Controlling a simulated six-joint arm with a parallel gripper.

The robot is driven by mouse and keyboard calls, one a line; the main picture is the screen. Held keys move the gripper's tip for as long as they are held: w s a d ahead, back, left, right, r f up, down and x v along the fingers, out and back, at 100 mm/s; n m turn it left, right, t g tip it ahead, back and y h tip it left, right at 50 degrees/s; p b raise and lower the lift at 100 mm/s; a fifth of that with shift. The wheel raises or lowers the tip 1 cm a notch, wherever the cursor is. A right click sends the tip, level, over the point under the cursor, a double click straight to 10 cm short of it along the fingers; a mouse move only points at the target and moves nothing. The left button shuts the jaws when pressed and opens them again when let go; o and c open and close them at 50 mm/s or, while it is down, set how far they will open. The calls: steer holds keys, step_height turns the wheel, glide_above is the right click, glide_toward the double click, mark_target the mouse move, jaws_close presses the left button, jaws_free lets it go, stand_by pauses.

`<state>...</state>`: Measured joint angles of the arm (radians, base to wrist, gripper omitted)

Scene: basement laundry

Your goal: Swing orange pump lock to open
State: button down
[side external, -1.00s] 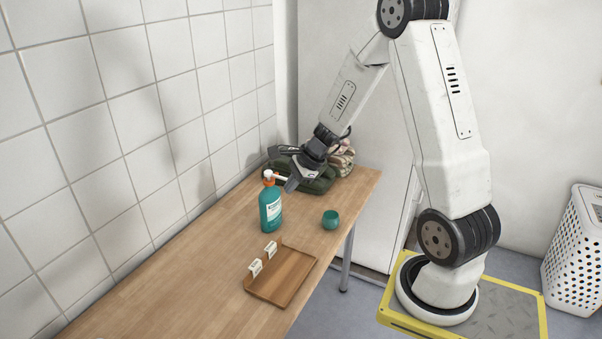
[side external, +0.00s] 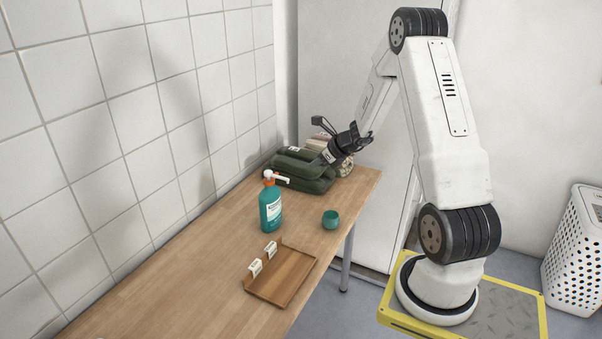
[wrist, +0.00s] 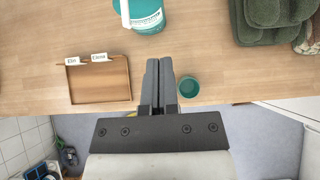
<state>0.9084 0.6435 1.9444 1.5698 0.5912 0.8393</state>
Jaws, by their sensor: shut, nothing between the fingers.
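A teal pump bottle (side external: 270,210) with a white label stands upright on the wooden table. Its white pump head (side external: 277,177) has a spout pointing right, with an orange part (side external: 268,183), the lock or collar, at the neck. Whether the lock is open or closed is too small to tell. The wrist view shows the bottle (wrist: 150,17) at the top edge, cut off, with no orange visible there. My gripper (side external: 318,163) is shut and empty, apart from the bottle, to its right and above the table. Its two fingers (wrist: 159,62) lie together in the wrist view.
A small teal cup (side external: 330,219) stands right of the bottle. A wooden tray (side external: 284,278) with two small white cards lies in front. Green folded fabric or a bag (side external: 302,172) sits behind. A tiled wall (side external: 150,120) borders the left side.

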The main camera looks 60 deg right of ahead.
glide_toward(272, 179)
steer(key=w+d+f, duration=0.3)
steer(key=w+f, duration=0.1)
steer(key=f, duration=0.2)
steer(key=shift+w+d, duration=0.15)
steer(key=shift+w, duration=0.15)
stand_by(0.5)
